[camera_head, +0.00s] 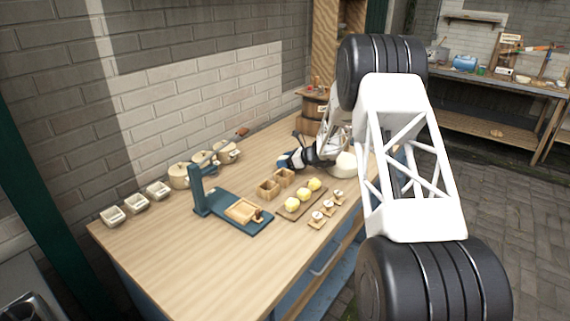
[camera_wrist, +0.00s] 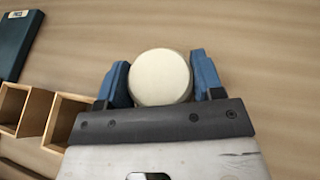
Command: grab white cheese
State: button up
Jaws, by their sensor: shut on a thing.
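The white cheese (camera_wrist: 161,78) is a smooth, pale round piece in the wrist view. It sits between the two blue fingers of my gripper (camera_wrist: 160,68), which touch or nearly touch its left and right sides. My gripper is shut on it, low over the wooden table. In the head view my gripper (camera_head: 292,160) is over the far part of the table, behind the small wooden boxes. The cheese is hard to make out there.
Open wooden boxes (camera_wrist: 38,112) lie left of my gripper in the wrist view; a dark blue object (camera_wrist: 16,42) is beyond them. In the head view, yellow balls (camera_head: 303,194) sit on a board, and a blue stand (camera_head: 204,192) is at left.

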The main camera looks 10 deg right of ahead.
notch_tip(320, 180, up, 9)
dwell(0.5)
dwell(0.5)
